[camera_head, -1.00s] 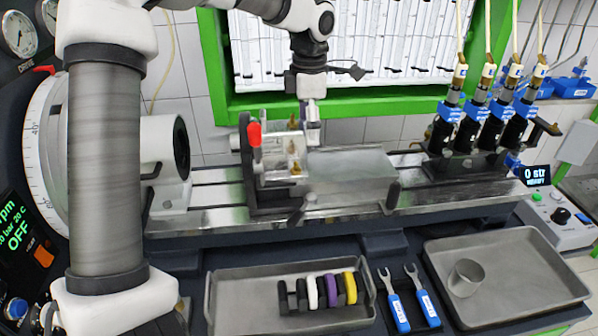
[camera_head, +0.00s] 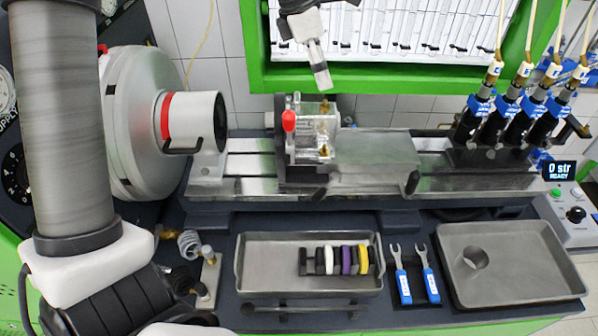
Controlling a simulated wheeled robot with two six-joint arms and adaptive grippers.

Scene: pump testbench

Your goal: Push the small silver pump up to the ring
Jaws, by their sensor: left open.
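The small silver pump (camera_head: 318,138) is a clear and silver block with brass fittings and a red-knobbed lever on its left. It sits upright on the bench rail, right of the large silver drum. A red ring (camera_head: 166,116) shows around the pale cylinder that sticks out from the drum; I cannot tell whether this is the task's ring. A gap of bare rail lies between the cylinder's end and the pump. My left gripper (camera_head: 322,79) is open and empty, above and behind the pump, apart from it. My right gripper is not in view.
A tray (camera_head: 262,283) with several coloured rings lies in front. Several blue-and-black units (camera_head: 510,115) stand at the rail's right end. A green frame (camera_head: 400,75) is behind.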

